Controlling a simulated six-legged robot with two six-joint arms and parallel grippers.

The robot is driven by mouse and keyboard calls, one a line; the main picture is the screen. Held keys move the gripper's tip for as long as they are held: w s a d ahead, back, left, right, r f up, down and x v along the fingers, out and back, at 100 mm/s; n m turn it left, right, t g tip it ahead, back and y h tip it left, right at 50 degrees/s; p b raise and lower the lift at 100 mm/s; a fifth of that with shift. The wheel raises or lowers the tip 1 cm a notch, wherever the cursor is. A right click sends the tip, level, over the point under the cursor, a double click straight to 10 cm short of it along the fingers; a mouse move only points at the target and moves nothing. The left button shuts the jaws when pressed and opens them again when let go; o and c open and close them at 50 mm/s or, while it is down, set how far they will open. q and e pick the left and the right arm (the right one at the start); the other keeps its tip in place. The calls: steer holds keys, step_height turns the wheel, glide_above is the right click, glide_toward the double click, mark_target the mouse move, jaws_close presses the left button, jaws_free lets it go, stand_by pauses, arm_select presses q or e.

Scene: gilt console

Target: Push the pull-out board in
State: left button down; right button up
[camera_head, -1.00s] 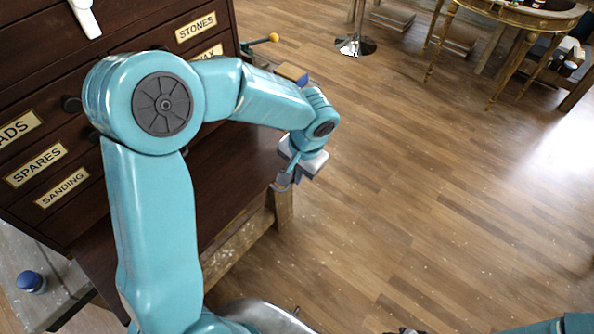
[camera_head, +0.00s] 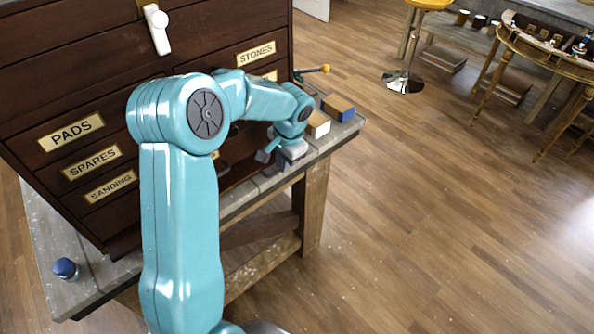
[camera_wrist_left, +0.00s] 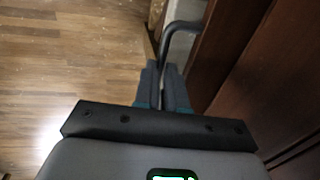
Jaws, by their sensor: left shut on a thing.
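The pull-out board (camera_head: 124,241) is dark brown wood, low in the dark drawer cabinet (camera_head: 60,100). In the head view only a short edge shows at the cabinet's foot, left of my arm; the rest is hidden by my arm or the cabinet. My left gripper (camera_head: 268,152) is at the cabinet's lower front right. In the left wrist view its fingers (camera_wrist_left: 165,85) are closed around the end of a dark, curved bar handle (camera_wrist_left: 178,27) beside dark wood. My right gripper is not in view.
The cabinet stands on a worn wooden bench (camera_head: 240,200). A small blue-capped jar (camera_head: 65,268) stands at the left. Open floor (camera_head: 430,220) lies to the right.

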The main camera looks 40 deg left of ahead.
arm_select(q)
steer(key=shift+a, duration=0.4)
steer(key=c, duration=1.2)
jaws_free()
steer(key=shift+w, duration=0.1)
steer(key=d+r, duration=0.3)
steer(key=r, duration=1.3)
steer(key=shift+b, duration=0.35)
